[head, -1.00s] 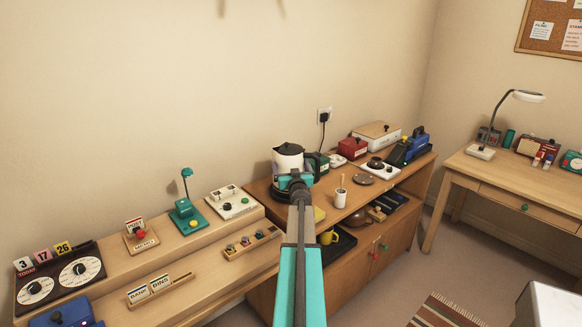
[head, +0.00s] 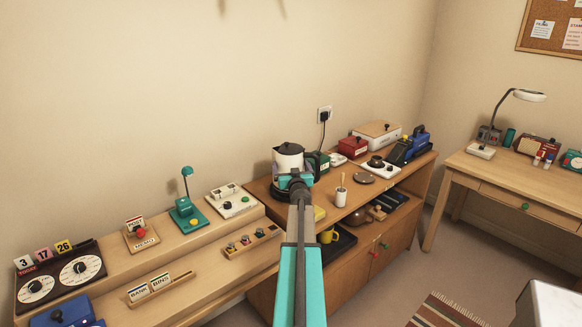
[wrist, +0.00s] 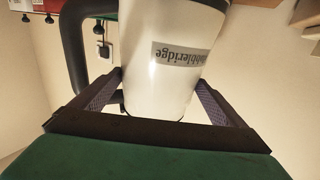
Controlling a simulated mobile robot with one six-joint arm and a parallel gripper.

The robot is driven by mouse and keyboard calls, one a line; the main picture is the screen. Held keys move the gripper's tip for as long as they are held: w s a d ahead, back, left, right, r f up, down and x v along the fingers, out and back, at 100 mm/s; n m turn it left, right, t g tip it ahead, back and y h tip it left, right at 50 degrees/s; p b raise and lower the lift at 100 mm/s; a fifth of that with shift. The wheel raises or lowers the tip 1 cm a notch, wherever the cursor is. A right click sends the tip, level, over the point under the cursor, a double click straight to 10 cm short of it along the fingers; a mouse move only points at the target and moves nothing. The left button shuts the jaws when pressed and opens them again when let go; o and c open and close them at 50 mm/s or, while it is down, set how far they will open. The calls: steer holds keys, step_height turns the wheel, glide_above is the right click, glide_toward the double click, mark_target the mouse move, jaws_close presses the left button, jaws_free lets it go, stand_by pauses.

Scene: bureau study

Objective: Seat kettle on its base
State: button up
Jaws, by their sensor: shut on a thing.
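The kettle (head: 289,160) is white with a black lid and stands upright over the left part of the wooden cabinet top. My gripper (head: 293,181) is shut on its body. In the wrist view the white kettle body (wrist: 165,60), with a printed label, sits between the two finger pads of my gripper (wrist: 158,98), and its dark handle is at the left. A dark round base (head: 279,191) shows just below the kettle, partly hidden by my gripper. I cannot tell whether the kettle touches it.
A dark green box (head: 318,163) stands close to the right of the kettle. A white cup with sticks (head: 341,196) stands at the front right, and a brown disc (head: 363,178) lies behind it. A wall socket (head: 324,116) is above. The lower desk (head: 185,255) lies left.

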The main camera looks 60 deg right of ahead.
steer(key=shift+f, duration=0.25)
stand_by(0.5)
steer(key=o, duration=1.7)
steer(key=shift+o, duration=0.2)
steer(key=p+v, duration=0.1)
steer(key=v, duration=1)
steer(key=shift+p, duration=0.3)
steer(key=shift+s+f, duration=0.15)
